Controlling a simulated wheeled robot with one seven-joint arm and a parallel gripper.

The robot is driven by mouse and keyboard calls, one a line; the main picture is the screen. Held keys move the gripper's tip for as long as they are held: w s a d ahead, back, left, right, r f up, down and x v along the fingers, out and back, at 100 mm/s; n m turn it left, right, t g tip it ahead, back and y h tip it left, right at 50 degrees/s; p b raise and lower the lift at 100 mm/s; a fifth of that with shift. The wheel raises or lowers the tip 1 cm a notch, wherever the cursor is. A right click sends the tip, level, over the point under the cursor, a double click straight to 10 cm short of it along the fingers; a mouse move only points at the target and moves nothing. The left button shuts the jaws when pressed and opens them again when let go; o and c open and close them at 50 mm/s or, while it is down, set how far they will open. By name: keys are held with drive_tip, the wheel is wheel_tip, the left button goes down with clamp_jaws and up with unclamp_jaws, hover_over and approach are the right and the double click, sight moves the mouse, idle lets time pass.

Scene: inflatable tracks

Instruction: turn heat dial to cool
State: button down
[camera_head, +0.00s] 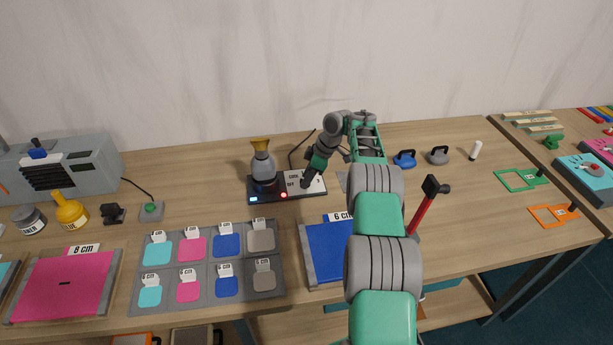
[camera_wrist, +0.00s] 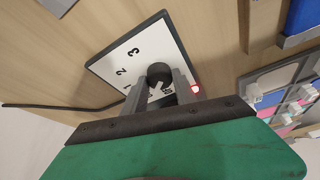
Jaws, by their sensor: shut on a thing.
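The heat dial (camera_wrist: 160,74) is a black round knob on a white panel (camera_wrist: 128,60) marked with numbers 1, 2 and 3. My gripper (camera_wrist: 164,84) has its fingers on either side of the knob, shut on it. The pointer's exact setting is hard to read, since the fingers cover part of the markings. In the head view my gripper (camera_head: 308,180) is at the white panel (camera_head: 318,184) of the black heater unit (camera_head: 262,199). A grey vessel with a gold top (camera_head: 262,168) stands on the left part of that unit. A red light (camera_head: 284,195) shows on its front.
A grey board with several coloured tiles (camera_head: 208,270) lies in front of the unit. A blue panel (camera_head: 325,250) is partly behind my arm. A red-handled hammer (camera_head: 424,204) stands right of my arm. A black cable (camera_head: 298,148) runs behind the unit.

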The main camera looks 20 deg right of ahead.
drive_tip(key=c, duration=1)
unclamp_jaws()
drive_tip(key=p+v, duration=0.2)
drive_tip(key=v, duration=0.5)
drive_tip(key=shift+r, duration=0.35)
drive_tip(key=shift+d, duration=0.1)
